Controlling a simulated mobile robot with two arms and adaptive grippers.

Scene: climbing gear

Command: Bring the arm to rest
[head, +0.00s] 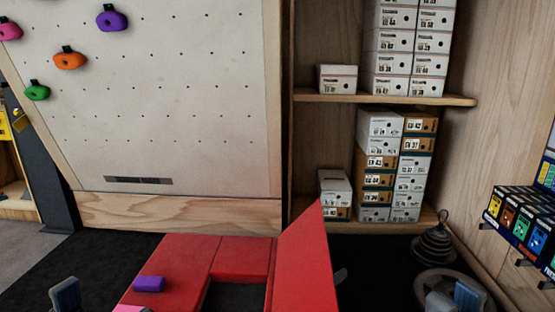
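My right gripper (462,298) shows at the bottom right edge of the head view, cut off by the frame. It is in front of a grey round ring-shaped thing on the floor. My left gripper (66,295) shows only as a small grey-blue part at the bottom left edge, left of the red pads. Most of both grippers and arms is out of frame. I see nothing held in either one, but I cannot tell how far their fingers are apart.
Red pads (240,258) lie ahead, one panel upright, with a purple block (149,284) on the left pad. A climbing wall (175,90) stands behind. Shelves (385,98) hold shoe boxes. A stacked conical object (433,245) and colourful boxes (520,220) are at right.

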